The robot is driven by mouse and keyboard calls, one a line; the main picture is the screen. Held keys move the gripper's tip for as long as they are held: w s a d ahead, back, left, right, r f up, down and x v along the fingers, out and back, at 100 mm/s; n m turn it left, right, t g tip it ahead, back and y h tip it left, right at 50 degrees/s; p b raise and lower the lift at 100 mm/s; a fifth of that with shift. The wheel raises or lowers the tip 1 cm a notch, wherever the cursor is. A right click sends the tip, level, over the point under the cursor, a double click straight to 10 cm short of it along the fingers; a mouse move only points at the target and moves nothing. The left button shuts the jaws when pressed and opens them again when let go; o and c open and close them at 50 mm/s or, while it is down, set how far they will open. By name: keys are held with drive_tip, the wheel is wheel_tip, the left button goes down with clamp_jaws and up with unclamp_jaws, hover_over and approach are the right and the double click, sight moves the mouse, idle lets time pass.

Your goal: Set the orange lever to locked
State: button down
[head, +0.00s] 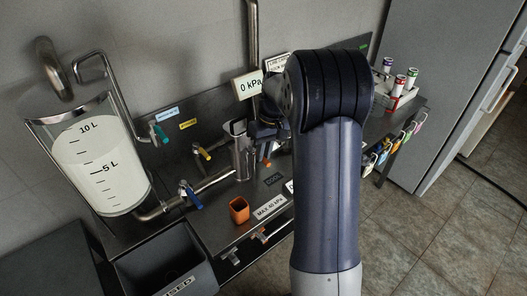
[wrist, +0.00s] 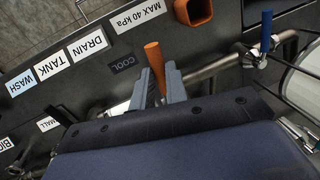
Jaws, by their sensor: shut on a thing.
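The orange lever (wrist: 153,55) shows in the wrist view as a short rounded orange handle. It stands between the two grey fingers of my gripper (wrist: 157,84), and its tip sticks out past them. My gripper is shut on the lever. The lever's lower end and its mount are hidden by the fingers. No label reading "locked" is legible.
An orange square cup (wrist: 193,12) is close by; the head view shows it too (head: 238,210). A blue-handled valve (wrist: 266,32) sits on a pipe to the right. Labels include COOL, DRAIN, TANK and WASH. A clear tank (head: 100,160) of white liquid stands left; a gauge sign reads 0 kPa (head: 248,85).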

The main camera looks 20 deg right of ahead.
drive_tip(key=c, duration=1.4)
unclamp_jaws()
drive_tip(key=shift+r, duration=0.1)
wheel_tip(320, 180, up, 10)
drive_tip(key=d, duration=0.2)
drive_tip(key=shift+w+r+b, duration=0.25)
drive_tip(key=shift+b, duration=0.05)
drive_tip(key=f, duration=0.3)
drive_tip(key=a+f, duration=0.1)
drive_tip(key=f, duration=0.3)
drive_tip(key=a+f, duration=0.1)
drive_tip(key=f, duration=0.2)
drive_tip(key=shift+s+f+p, duration=0.25)
drive_tip(key=shift+f+p, duration=0.05)
drive_tip(key=shift+p, duration=0.05)
drive_tip(key=shift+a, duration=0.1)
drive_tip(key=shift+m, duration=0.3)
